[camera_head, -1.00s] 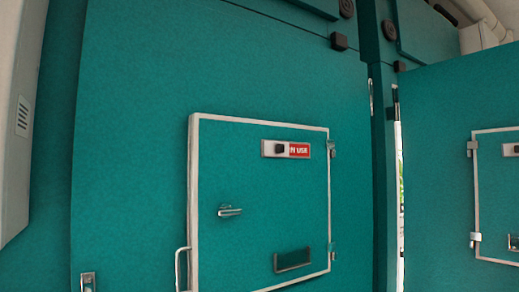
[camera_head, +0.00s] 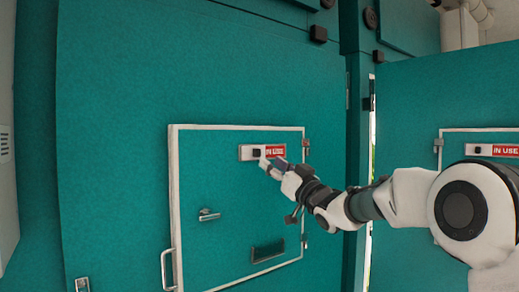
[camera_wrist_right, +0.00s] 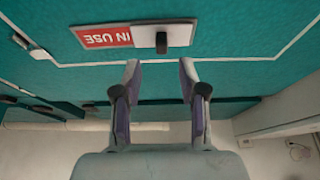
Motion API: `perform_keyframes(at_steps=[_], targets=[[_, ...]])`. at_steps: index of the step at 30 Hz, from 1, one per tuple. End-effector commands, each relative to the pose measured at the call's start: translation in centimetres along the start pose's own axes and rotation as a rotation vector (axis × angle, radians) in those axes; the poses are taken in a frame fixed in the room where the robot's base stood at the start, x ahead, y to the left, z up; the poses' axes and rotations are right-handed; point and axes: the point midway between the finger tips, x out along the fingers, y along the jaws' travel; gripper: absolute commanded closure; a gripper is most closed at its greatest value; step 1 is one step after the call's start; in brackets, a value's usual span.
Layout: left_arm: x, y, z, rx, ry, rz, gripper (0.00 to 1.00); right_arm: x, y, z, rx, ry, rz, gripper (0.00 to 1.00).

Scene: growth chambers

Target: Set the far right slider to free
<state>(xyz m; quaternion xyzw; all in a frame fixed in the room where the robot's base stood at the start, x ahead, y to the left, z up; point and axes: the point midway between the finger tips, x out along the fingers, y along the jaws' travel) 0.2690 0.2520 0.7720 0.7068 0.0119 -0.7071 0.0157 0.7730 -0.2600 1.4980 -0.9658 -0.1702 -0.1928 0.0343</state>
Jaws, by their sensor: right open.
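A slider (camera_head: 246,153) with a black knob and a red "IN USE" label sits at the top of the small hatch on the middle teal door. It shows upside down in the right wrist view, its black knob (camera_wrist_right: 161,42) just beyond my fingertips. A second slider (camera_head: 482,150), also reading "IN USE", is on the right-hand door, partly cut by the picture edge. My right gripper (camera_head: 272,165) is open and empty in front of the middle slider's lower edge. In the wrist view its two fingers (camera_wrist_right: 159,73) point towards the knob, apart from it. My left gripper is out of view.
The middle hatch (camera_head: 225,240) has a latch handle (camera_head: 209,215), a dark slot (camera_head: 267,251) and hinges at right. A white pull handle (camera_head: 167,270) stands out at its left. A narrow gap separates the middle door from the right-hand door (camera_head: 420,100).

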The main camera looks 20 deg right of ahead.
Motion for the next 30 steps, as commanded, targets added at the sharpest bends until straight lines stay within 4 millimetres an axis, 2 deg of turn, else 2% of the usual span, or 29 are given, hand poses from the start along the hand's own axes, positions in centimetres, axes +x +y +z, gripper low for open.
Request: perform_keyframes(at_steps=[1, 7, 10, 17, 21, 30], targets=[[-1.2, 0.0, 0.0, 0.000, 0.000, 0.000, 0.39, 1.3, -0.1, -0.5, -0.002, 0.000, -0.002, 0.58], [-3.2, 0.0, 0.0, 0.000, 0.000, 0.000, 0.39, 4.9, 0.0, -0.4, 0.000, 0.000, 0.000, 0.58], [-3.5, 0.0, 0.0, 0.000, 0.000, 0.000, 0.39, 5.6, -0.1, -0.2, 0.000, -0.001, 0.000, 0.58], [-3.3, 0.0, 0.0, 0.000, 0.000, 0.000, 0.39, 5.7, 0.0, 0.1, 0.001, -0.001, 0.001, 0.58], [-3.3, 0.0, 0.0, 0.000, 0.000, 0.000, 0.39, 5.7, 0.0, 0.1, 0.001, -0.001, 0.001, 1.00], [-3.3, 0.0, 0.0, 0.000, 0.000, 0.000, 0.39, 5.7, 0.0, 0.0, 0.001, 0.000, 0.001, 1.00]])
